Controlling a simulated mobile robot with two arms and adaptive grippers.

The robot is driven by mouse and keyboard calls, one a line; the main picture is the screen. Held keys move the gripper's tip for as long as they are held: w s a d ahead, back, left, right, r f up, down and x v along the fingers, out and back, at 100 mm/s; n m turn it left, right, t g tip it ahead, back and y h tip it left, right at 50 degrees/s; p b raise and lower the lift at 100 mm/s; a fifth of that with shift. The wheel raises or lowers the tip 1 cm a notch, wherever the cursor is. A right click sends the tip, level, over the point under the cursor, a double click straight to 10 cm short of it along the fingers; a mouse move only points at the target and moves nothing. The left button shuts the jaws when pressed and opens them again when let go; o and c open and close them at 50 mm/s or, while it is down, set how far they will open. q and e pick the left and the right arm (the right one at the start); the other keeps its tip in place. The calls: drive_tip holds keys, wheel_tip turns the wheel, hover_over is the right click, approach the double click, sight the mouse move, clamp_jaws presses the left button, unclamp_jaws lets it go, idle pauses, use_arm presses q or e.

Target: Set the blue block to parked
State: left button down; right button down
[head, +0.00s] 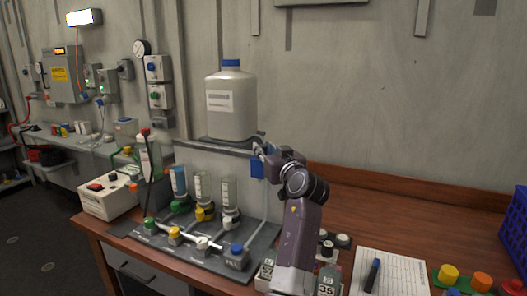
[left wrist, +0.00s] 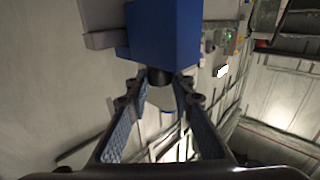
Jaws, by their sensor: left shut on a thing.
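The blue block (head: 257,167) shows at the right end of the grey shelf, just below and beside my left gripper (head: 262,150) in the head view. In the left wrist view the blue block (left wrist: 165,35) is large at the top, with a dark round stub at its near end. My left gripper (left wrist: 160,88) is shut on this stub, its fingertips on either side. A pale grey part shows between the fingers, past the stub. In the head view my wrist partly hides the block's surroundings. My right gripper is not in view.
A white jug (head: 231,110) with a blue cap stands on the grey shelf (head: 210,147). Below it is a rack (head: 160,240) with several bottles and coloured knobs. A paper sheet (head: 395,275) with a marker (head: 372,275) lies right. The wooden bench (head: 375,205) behind it is bare.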

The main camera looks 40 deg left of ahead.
use_arm(q)
drive_tip(key=shift+w+d, duration=0.1)
drive_tip(key=shift+d, duration=0.05)
drive_tip(key=c, duration=1.7)
unclamp_jaws()
drive_tip(key=shift+w+d, duration=0.1)
drive_tip(key=shift+d, duration=0.05)
drive_tip(key=shift+o, duration=0.2)
drive_tip(key=v, duration=0.7)
drive_tip(key=shift+s, duration=0.2)
drive_tip(key=shift+d, duration=0.15)
